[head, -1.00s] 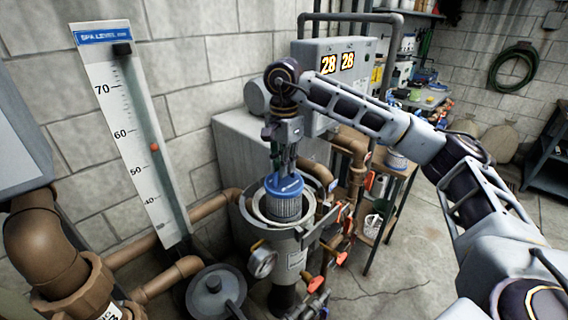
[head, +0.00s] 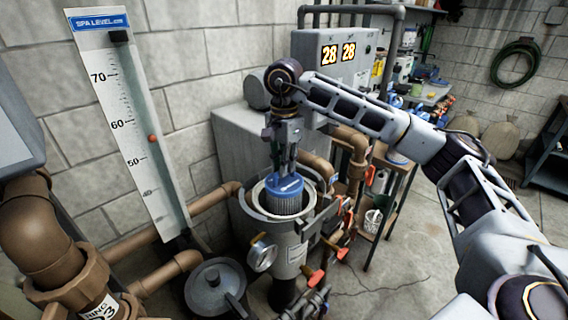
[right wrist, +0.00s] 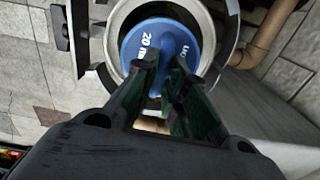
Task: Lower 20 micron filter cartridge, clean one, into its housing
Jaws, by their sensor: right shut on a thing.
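The filter cartridge (head: 285,198) has a blue top cap and pleated sides. It stands upright in the mouth of the grey round housing (head: 297,250), its lower part hidden by the rim. My right gripper (head: 284,172) comes from above and is shut on the cartridge's top. In the right wrist view the blue cap (right wrist: 150,45) reads "20" and lies within the housing's pale ring (right wrist: 118,22), with the gripper fingers (right wrist: 165,75) at its middle. My left gripper is not in view.
A dark round lid (head: 215,285) lies at lower left. Brown pipes (head: 172,272) run at left and behind. A level scale (head: 130,125) leans on the wall.

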